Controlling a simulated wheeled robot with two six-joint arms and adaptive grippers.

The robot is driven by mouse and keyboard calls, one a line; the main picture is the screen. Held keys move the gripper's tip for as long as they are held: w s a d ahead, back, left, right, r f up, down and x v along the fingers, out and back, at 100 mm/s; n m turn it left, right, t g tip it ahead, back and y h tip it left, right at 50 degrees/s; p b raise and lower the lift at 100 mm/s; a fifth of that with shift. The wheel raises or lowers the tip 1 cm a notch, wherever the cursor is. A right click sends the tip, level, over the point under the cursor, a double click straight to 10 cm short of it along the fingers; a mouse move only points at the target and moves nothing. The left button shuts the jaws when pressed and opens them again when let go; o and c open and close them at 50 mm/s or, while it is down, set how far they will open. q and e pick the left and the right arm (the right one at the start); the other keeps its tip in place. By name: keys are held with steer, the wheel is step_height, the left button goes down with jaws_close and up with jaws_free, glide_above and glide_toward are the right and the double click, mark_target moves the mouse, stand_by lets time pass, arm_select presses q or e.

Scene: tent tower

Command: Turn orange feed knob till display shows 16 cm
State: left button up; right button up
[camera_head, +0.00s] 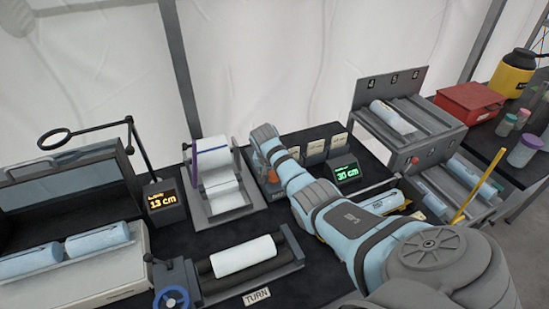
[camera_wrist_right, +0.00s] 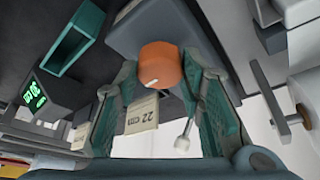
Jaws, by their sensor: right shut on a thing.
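The orange feed knob (camera_wrist_right: 160,64), with a white pointer mark, sits on a grey housing in the right wrist view. My right gripper (camera_wrist_right: 162,76) has its teal fingers on either side of the knob and is shut on it. In the head view my right arm reaches across the bench and mostly hides the knob. An orange-lit display (camera_head: 163,200) reads about 13 cm. A green-lit display (camera_head: 347,174) reads 30 cm; a green display also shows, tilted, in the wrist view (camera_wrist_right: 34,95). My left gripper is out of view.
A paper roll holder (camera_head: 216,172) stands left of my right wrist. A roller cradle with a white roll (camera_head: 244,256) and a blue handwheel (camera_head: 171,298) lie in front. Small cards stand behind my arm. A numbered rack (camera_head: 398,95) and red box (camera_head: 468,101) are at right.

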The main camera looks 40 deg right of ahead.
steer(key=shift+w+f+m+g+h+b, duration=0.1)
steer(key=shift+m+g+h+b, duration=0.25)
steer(key=shift+m+b, duration=0.6)
steer(key=shift+m+g+b, duration=0.35)
steer(key=shift+m+b, duration=0.1)
steer(key=shift+m, duration=0.7)
steer(key=o, duration=1.1)
steer(key=shift+d, duration=0.1)
steer(key=shift+r, duration=0.4)
steer(key=v, duration=1.1)
steer(key=shift+a+r, duration=0.1)
steer(key=shift+a, duration=0.2)
